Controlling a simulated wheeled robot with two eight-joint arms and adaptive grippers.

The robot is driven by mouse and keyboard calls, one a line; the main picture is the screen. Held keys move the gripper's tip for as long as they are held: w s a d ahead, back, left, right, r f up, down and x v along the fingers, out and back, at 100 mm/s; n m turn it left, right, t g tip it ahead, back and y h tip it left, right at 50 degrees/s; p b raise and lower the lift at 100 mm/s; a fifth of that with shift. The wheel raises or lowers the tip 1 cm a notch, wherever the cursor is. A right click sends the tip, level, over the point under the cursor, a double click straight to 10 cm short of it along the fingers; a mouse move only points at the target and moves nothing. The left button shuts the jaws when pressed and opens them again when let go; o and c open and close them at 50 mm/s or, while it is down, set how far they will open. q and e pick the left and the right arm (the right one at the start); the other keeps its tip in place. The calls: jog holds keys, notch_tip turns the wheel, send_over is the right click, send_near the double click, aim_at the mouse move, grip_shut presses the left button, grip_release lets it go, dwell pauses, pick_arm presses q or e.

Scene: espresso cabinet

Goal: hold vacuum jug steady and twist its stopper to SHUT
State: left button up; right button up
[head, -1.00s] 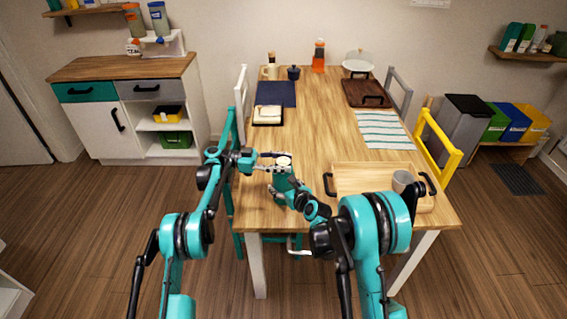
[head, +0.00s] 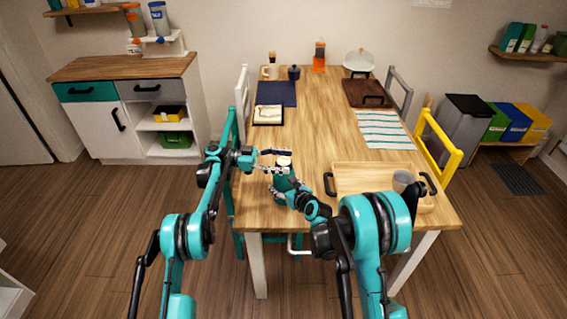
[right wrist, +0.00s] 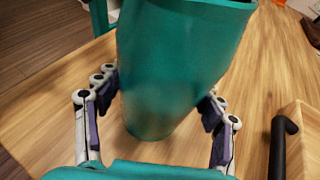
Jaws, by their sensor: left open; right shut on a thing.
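The vacuum jug (head: 283,179) is a teal cylinder standing near the table's left front edge. Its pale round stopper (head: 284,161) shows on top; no marking on it is legible. My right gripper (head: 284,191) is shut around the jug's body from the front. In the right wrist view the jug (right wrist: 175,65) fills the middle, with the purple finger pads of my right gripper (right wrist: 160,105) on both sides of it. My left gripper (head: 275,161) is open at stopper height, one finger toward the far side and one toward the near side, partly covering the stopper.
A wooden tray (head: 345,166) with black handles and a grey cup (head: 403,180) stands right of the jug. A small tray with a folded cloth (head: 268,115) and a dark blue mat (head: 276,93) lie behind. The table's middle is clear.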

aim_at(282, 161)
pick_arm(q)
notch_tip(282, 161, up, 9)
jog(key=shift+r, duration=0.2)
dwell(0.3)
jog(key=shift+a+f, duration=0.3)
jog(key=s+a+f+n+t, duration=0.35)
jog(key=a+f+t, duration=0.25)
jog(key=a+f, duration=0.4)
jog(key=x, duration=0.7)
jog(key=w+x, duration=0.1)
jog(key=x, duration=0.3)
jog(key=shift+f, duration=0.15)
jog(key=c, duration=1.2)
